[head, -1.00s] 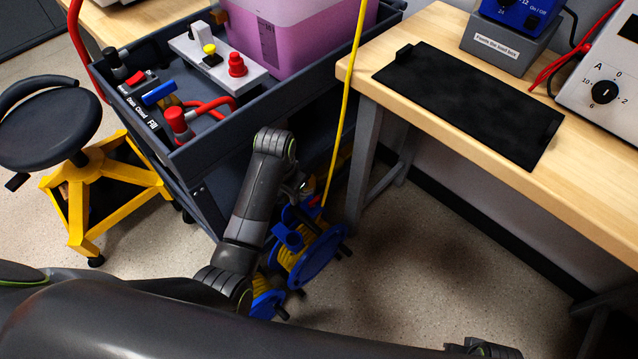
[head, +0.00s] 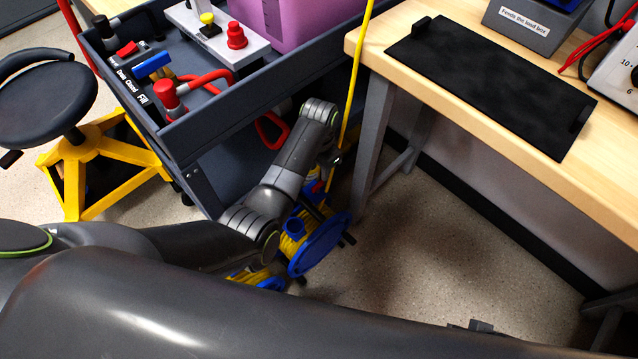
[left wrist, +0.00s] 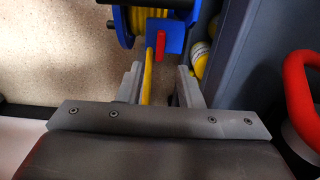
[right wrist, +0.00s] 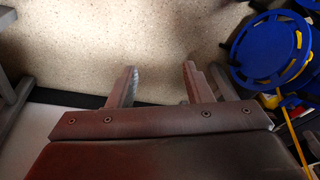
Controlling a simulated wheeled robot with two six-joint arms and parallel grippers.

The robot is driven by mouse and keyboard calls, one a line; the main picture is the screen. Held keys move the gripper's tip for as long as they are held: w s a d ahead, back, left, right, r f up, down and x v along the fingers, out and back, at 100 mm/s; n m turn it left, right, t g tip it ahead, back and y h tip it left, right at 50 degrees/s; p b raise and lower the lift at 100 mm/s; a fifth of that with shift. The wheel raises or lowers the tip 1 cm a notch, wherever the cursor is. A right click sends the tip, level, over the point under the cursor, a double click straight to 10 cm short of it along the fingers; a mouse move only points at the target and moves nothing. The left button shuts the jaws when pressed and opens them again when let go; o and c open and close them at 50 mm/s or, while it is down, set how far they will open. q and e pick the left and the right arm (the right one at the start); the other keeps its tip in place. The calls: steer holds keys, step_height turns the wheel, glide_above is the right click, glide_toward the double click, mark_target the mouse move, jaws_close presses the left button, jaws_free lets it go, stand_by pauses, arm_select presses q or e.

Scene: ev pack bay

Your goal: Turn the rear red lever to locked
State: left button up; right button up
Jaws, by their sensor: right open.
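I cannot tell which part is the rear red lever. On the dark cart a red valve-like knob (head: 168,95) stands beside a blue-handled lever (head: 153,64) at the Drain, Closed and Fill labels. A red loop (head: 272,130) shows on the cart's near side in the head view. A red loop also shows at the right edge of the left wrist view (left wrist: 296,90). My left gripper (left wrist: 160,78) is open above the floor, left of that loop; a yellow cable shows between its fingers. My right gripper (right wrist: 160,78) is open and empty over bare floor.
Blue reels with yellow cable (head: 318,243) stand on the floor below my left arm. The yellow cable (head: 352,90) hangs between cart and workbench (head: 480,120). A stool with yellow legs (head: 95,165) is left of the cart. Floor before the bench is clear.

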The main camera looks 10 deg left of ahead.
mark_target(319, 184)
arm_select(q)
step_height(319, 184, down, 5)
steer(key=shift+f+b, duration=0.2)
steer(key=shift+b, duration=0.7)
steer(key=shift+f+b, duration=0.3)
steer(key=shift+f, duration=0.45)
arm_select(e)
steer(key=r, duration=0.1)
steer(key=r+t, duration=0.1)
steer(key=w+a+r, duration=0.1)
steer(key=shift+a+r, duration=0.1)
steer(key=shift+r, duration=0.05)
arm_select(q)
jaws_close()
